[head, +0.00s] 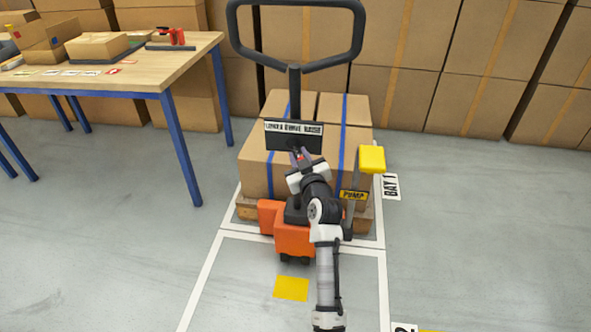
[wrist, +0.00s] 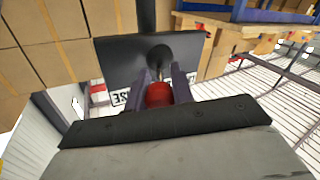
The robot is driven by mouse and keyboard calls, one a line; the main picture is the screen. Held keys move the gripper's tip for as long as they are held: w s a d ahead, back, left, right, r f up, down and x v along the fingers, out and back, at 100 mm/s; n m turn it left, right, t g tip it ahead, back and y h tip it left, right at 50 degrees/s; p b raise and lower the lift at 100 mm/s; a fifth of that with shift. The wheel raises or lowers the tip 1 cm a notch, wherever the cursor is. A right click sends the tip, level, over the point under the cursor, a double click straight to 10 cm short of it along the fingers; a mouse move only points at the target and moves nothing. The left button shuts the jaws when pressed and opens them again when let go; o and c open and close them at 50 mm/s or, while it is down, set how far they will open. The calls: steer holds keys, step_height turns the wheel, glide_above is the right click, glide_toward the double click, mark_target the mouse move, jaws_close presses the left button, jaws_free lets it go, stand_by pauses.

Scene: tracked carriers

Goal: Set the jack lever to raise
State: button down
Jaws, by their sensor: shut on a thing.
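The jack lever ends in a red knob (wrist: 158,95), seen in the wrist view between the two fingers of my gripper (wrist: 160,84). The fingers are shut on the knob. In the head view my gripper (head: 301,157) is at the lower edge of the black lever plate (head: 280,143), whose white label strip reads roughly lower, drive, raise. The plate (wrist: 115,60) also shows in the wrist view, with the lever coming out of a dark round hub. My gripper hides most of the lever in the head view, and I cannot tell its setting.
The orange pallet jack (head: 293,240) carries a black loop handle (head: 294,70) above the plate. A yellow pump pedal (head: 371,159) stands to the right. Strapped cartons (head: 255,170) sit behind. A wooden table (head: 150,72) is at the left. Floor at the right is clear.

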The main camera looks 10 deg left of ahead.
steer(key=shift+w+d+f+n+g+y+b, duration=0.2)
steer(key=shift+n+g+y+b, duration=0.15)
steer(key=shift+b, duration=0.9)
steer(key=shift+r+y+b, duration=0.25)
steer(key=shift+y+b, duration=0.1)
steer(key=shift+b, duration=0.1)
steer(key=c, duration=1.2)
jaws_free()
steer(key=shift+s+d, duration=0.1)
